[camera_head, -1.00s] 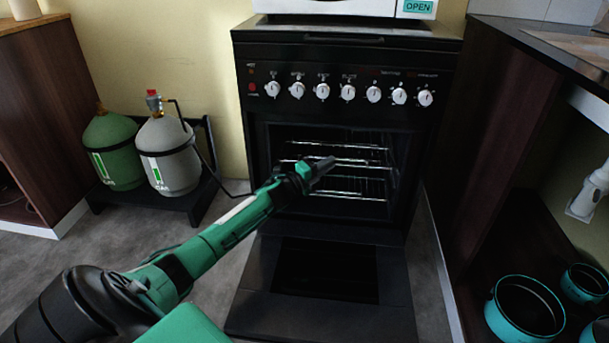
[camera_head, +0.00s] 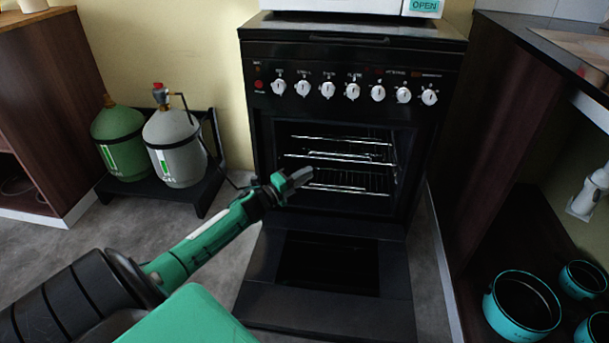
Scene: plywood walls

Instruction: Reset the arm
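My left arm comes in from the lower left, and its gripper (camera_head: 298,179) hangs in front of the open oven. The gripper holds nothing that I can see. Its fingers are seen nearly side-on and appear close together, so their opening is unclear. The black oven (camera_head: 349,121) stands straight ahead with its door (camera_head: 326,314) folded down and wire racks (camera_head: 345,158) inside. The fingertips overlap the oven opening in the picture, with the door below them. My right gripper is not in view.
A green gas cylinder (camera_head: 118,140) and a grey one (camera_head: 173,150) stand on a black stand (camera_head: 193,192) at left. A dark cabinet (camera_head: 508,115) is close on the right, with several teal pots (camera_head: 519,306) low down. Grey floor shows left of the door.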

